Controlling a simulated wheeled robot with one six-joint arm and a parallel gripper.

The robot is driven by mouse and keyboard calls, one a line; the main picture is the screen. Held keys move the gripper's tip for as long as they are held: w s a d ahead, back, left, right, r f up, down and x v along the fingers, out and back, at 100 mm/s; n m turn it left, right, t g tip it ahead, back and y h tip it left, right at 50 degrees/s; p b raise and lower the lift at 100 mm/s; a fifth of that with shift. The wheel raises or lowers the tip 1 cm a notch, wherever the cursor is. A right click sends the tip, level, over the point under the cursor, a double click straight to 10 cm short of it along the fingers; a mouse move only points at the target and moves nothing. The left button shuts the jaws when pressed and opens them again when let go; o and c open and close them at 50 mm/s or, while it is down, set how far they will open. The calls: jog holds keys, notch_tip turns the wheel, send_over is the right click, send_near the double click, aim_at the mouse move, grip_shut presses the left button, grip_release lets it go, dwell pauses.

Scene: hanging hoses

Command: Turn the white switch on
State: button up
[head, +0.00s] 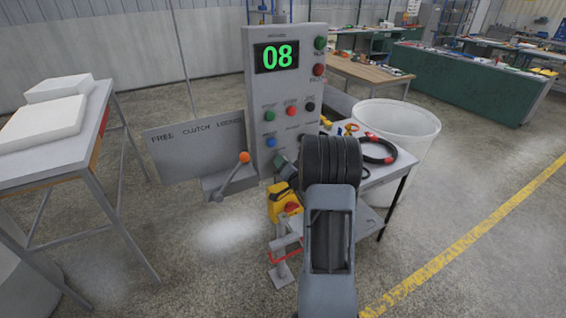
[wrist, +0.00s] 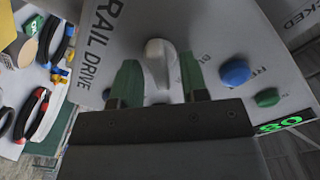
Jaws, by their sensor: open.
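The white switch (wrist: 157,60) is a rounded white knob on the grey control panel (wrist: 115,50), beside the lettering "RAIL DRIVE" in the wrist view. My gripper (wrist: 160,82) is open, with one green fingertip on each side of the switch. The switch shows between the fingertips; I cannot tell whether either touches it. In the head view the control panel (head: 257,98) stands upright, and my arm covers its lower right part. The switch is hidden there.
An orange-knobbed lever (head: 244,157) stands left of my arm. A small table with tools (head: 385,178) and a white bin (head: 412,125) are to the right. A grey table (head: 45,165) is at left.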

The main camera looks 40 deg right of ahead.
jog(key=shift+w, duration=0.3)
jog(key=c, duration=0.6)
jog(key=m+b, duration=0.1)
jog(key=m, duration=0.3)
jog(key=shift+d+f+m, duration=0.1)
jog(key=shift+m, duration=2.3)
